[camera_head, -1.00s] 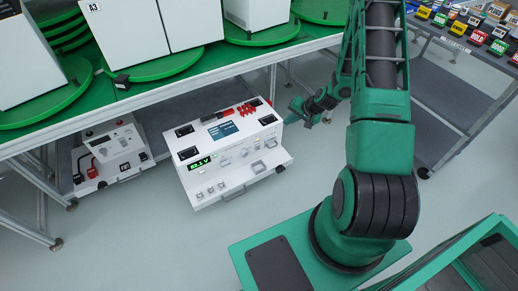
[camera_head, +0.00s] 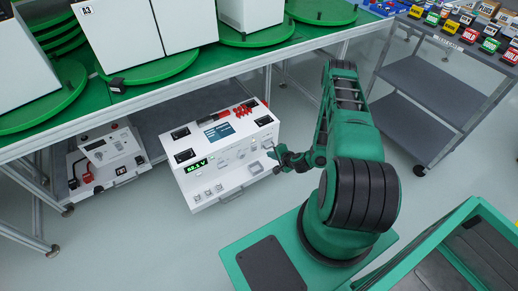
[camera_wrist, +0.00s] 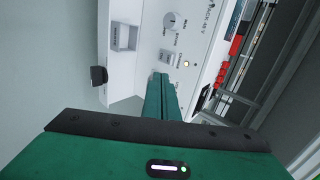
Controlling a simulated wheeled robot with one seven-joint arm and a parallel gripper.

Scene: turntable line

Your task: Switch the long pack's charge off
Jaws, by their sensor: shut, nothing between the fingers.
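A white power unit (camera_head: 205,171) with a green-lit voltage display (camera_head: 195,166) stands on the low shelf under the table. Its front panel carries small switches and knobs. My gripper (camera_head: 277,153) is at the right part of this panel. In the wrist view the shut, empty fingers (camera_wrist: 160,78) point at the panel (camera_wrist: 150,50). A small switch (camera_wrist: 167,57) lies just beyond the fingertips; I cannot tell whether they touch it. Which control is the long pack's charge is not readable.
A smaller white unit (camera_head: 112,155) with red and black parts stands to the left. The table above holds green turntables (camera_head: 150,68) with white cabinets. A grey cart (camera_head: 430,65) with several labelled blocks stands at the right.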

